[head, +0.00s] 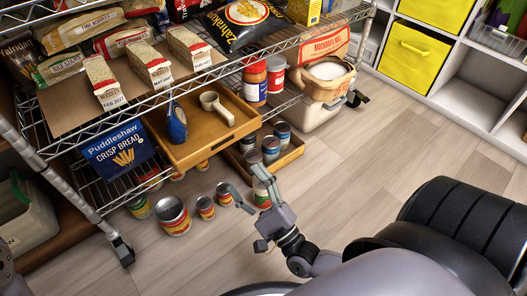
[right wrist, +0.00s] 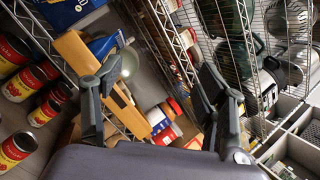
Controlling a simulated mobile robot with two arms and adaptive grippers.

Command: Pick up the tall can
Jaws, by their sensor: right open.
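My right gripper (head: 249,192) is open and low over the floor in front of the rack; its two fingers also show apart in the right wrist view (right wrist: 156,78). Red-labelled cans (right wrist: 18,84) line the left of the right wrist view. I cannot tell which can is the tall one. My left gripper is not in view.
The wire rack (head: 215,72) overhangs the cans. A wooden tray (head: 210,140) with a scoop and blue bottle sits on its lower shelf. A low wooden box (head: 291,158) holds several cans. Blue crisp bread box (head: 118,150) stands left. Floor (head: 350,165) to the right is clear.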

